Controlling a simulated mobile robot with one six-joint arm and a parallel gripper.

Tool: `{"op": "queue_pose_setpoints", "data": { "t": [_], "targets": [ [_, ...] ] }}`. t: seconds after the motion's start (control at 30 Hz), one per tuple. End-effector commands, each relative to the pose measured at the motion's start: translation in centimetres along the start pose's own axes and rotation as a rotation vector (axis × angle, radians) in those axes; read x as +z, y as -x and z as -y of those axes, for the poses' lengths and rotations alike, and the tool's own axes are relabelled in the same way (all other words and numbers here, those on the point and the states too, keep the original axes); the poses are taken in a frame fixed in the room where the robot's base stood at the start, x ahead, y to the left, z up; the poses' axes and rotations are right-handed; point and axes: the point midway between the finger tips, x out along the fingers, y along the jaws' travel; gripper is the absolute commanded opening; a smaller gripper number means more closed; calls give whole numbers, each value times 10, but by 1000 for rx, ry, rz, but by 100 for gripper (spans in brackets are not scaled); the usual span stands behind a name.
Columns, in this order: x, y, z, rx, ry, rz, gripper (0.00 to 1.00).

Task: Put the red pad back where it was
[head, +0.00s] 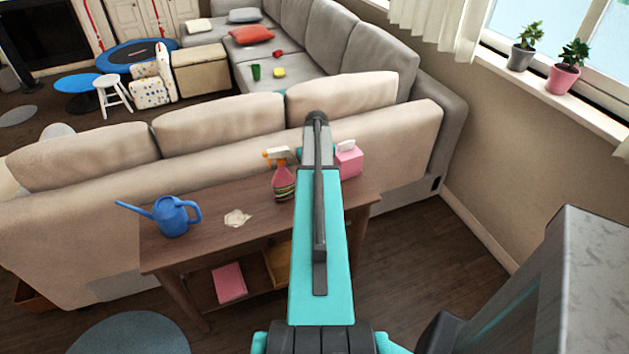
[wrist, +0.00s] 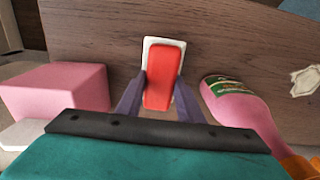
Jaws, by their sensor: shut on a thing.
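The red pad (wrist: 163,66) shows in the wrist view between the two purple fingers of my gripper (wrist: 160,82), which are shut on its sides. A white rim shows around the pad's far end; I cannot tell whether it is part of the pad or a separate thing under it. The pad is over the wooden table top (wrist: 100,30), and I cannot tell whether it touches it. In the head view my own arm hides the pad and the fingers. The table (head: 205,240) stands behind the beige sofa.
A pink tissue box (head: 348,160) is on the left in the wrist view (wrist: 60,85). A spray bottle (head: 283,180) is close on the right there (wrist: 240,105). A crumpled white tissue (head: 237,218) and a blue watering can (head: 170,215) are also on the table. The sofa back (head: 225,125) borders it.

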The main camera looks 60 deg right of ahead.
Motion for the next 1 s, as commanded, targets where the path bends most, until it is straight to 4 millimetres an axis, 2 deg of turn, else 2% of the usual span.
{"op": "queue_pose_setpoints", "data": {
  "t": [0.13,0.6,0.63,0.73,1.0],
  "targets": [
    [0,-10,0,0,0,0,0],
    [0,-15,-1,0,-1,0,0],
    [0,-15,-1,0,-1,0,35],
    [1,-14,-1,0,-1,0,52],
    [1,-14,-1,0,-2,0,52]
  ]
}}
